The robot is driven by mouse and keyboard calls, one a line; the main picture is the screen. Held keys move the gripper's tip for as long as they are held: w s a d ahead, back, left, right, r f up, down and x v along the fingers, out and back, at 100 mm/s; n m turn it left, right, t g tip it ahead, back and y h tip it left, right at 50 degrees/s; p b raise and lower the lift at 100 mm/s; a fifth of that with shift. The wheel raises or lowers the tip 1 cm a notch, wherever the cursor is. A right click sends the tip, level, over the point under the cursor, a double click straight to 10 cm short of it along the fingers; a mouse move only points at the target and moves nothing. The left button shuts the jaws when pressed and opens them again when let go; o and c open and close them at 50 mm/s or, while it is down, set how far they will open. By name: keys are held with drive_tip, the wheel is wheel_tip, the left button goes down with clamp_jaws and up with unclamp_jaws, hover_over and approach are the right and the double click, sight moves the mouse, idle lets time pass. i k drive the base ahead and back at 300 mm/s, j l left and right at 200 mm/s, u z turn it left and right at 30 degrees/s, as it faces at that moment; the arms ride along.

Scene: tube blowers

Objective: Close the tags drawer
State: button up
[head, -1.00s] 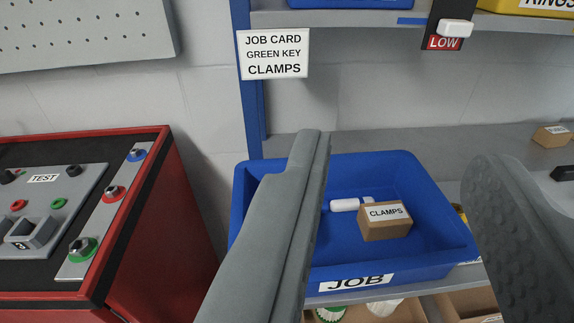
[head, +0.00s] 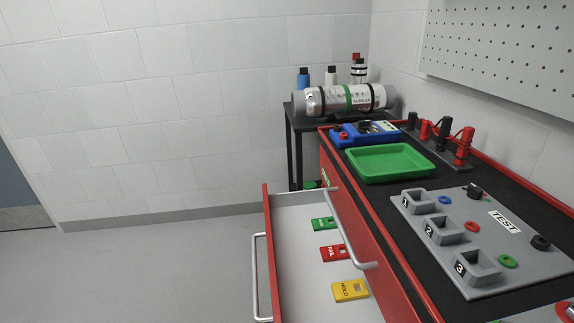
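The tags drawer (head: 303,213) stands pulled out from the red cabinet (head: 346,188). Its red front (head: 268,235) is at the left, with a silver handle (head: 256,285) on the outside. Inside the grey drawer lie a green tag (head: 323,224), a red FAIL tag (head: 334,253) and a yellow HOLD tag (head: 350,290), apart from each other. The near end of the drawer is cut off by the bottom edge of the picture. My gripper does not show in this view.
A second silver handle (head: 350,233) sits on the cabinet face above the drawer. The black top carries a green tray (head: 389,162) and a TEST panel (head: 480,240). A side table with a silver cylinder (head: 345,98) stands behind. Grey floor (head: 150,275) left of the drawer is clear.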

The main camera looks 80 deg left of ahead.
sight(301, 292)
drive_tip(key=u, duration=0.45)
drive_tip(key=k+l+u, duration=0.1)
drive_tip(key=u, duration=0.35)
drive_tip(key=k+u, duration=0.15)
drive_tip(key=u, duration=0.75)
drive_tip(key=k+j+u, duration=0.1)
drive_tip(key=k+j, duration=0.15)
drive_tip(key=k, duration=0.15)
